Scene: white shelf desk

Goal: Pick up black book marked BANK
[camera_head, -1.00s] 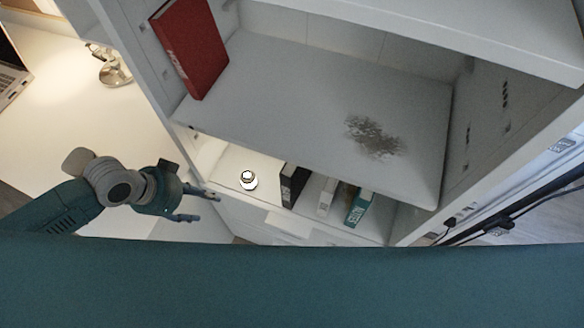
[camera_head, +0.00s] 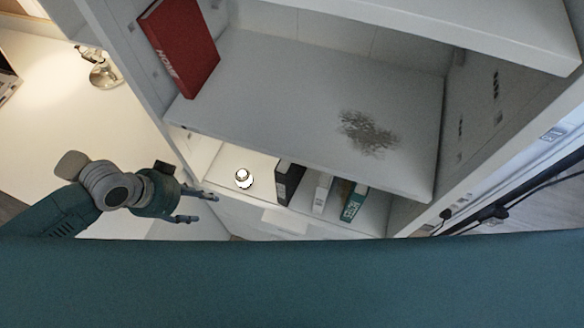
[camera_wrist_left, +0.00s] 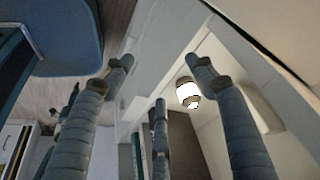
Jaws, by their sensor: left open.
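A black book (camera_head: 287,182) stands upright on the lower shelf, partly under the upper shelf board; its spine lettering is too small to read. My left gripper (camera_head: 206,208) is left of the shelf in the head view, with its fingers apart and empty. It is apart from the black book, with a small white jar between them. In the left wrist view, my left gripper (camera_wrist_left: 160,78) spreads its fingers over the shelf area. A dark surface lies behind the fingers there; I cannot tell whether it is the black book. My right gripper is out of view.
The white jar (camera_head: 243,179) stands left of the black book. A white book (camera_head: 322,194) and a teal book (camera_head: 354,204) stand to its right. The upper shelf (camera_head: 300,95) overhangs them and holds a red book (camera_head: 180,48). A lamp (camera_head: 104,72) stands on the desk.

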